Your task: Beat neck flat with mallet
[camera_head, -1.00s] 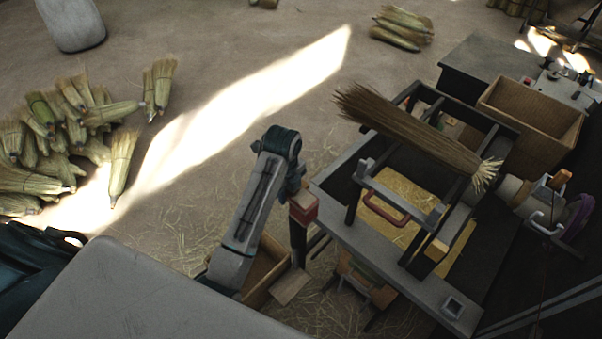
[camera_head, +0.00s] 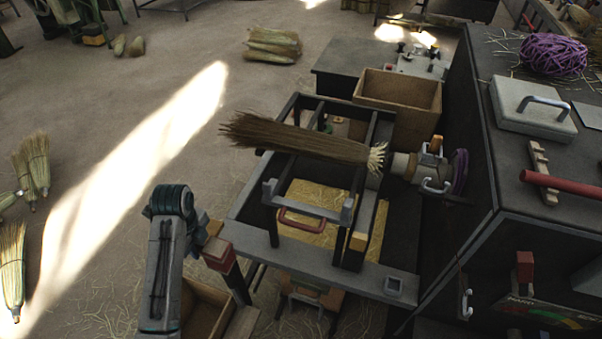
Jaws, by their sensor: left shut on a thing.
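A long broom (camera_head: 290,138) lies level across the dark frame of the winding bench. Its pale, splayed cut end (camera_head: 376,158) points right at a round clamp (camera_head: 405,166). My left arm rises in the lower left and bends at a dark elbow. My left gripper (camera_head: 201,238) is small and mostly hidden beyond the arm. It is shut at a red block with a pale top (camera_head: 217,253), beside the bench's left corner and apart from the broom. Whether this block is the mallet's head, I cannot tell. My right gripper is out of view.
A dark cabinet at right carries a grey lidded box (camera_head: 533,106), purple twine (camera_head: 552,55) and a red rod (camera_head: 562,184). Broom bundles (camera_head: 272,45) lie on the floor. The floor left of the bench is mostly free.

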